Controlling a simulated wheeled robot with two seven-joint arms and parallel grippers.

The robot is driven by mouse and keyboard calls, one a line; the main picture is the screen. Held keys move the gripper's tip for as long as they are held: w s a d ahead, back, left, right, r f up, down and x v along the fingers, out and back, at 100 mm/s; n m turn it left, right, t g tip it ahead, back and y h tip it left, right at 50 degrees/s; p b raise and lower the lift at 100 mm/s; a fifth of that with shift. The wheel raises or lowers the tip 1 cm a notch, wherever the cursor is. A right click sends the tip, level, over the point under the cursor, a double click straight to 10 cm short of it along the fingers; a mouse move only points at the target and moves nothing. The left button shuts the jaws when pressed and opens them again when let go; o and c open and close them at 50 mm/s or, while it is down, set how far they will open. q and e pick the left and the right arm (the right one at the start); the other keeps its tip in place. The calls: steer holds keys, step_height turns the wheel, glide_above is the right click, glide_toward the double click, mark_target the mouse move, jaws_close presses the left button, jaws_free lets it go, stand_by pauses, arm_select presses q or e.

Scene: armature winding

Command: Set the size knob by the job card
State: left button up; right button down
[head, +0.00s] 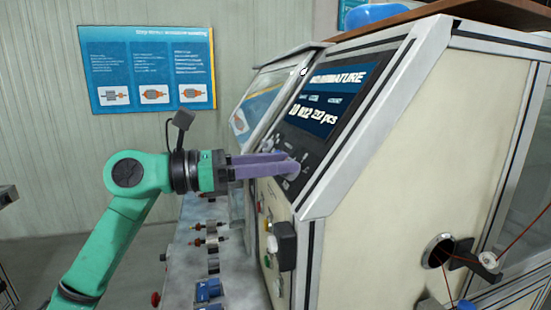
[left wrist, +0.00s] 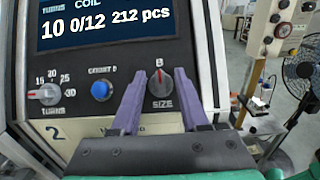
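The size knob (left wrist: 160,88) is a grey dial with a red pointer line, on the slanted dark panel in the left wrist view. Its pointer is up at the letter B, and SIZE is printed below it. My left gripper (left wrist: 159,74) has its two purple fingers apart, one on each side of the knob, with gaps showing between fingers and knob. In the head view the left gripper (head: 294,163) reaches the panel from the left and hides the knob. I cannot make out a job card. My right gripper is not in view.
Left of the size knob are a blue knob (left wrist: 101,90) and a turns knob (left wrist: 46,93) with numbers. The screen (left wrist: 105,20) above reads 10, 0/12, 212 pcs. A bench (head: 180,270) with small parts lies below my left arm. A poster (head: 150,70) hangs behind.

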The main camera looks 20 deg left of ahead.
arm_select(q)
jaws_close()
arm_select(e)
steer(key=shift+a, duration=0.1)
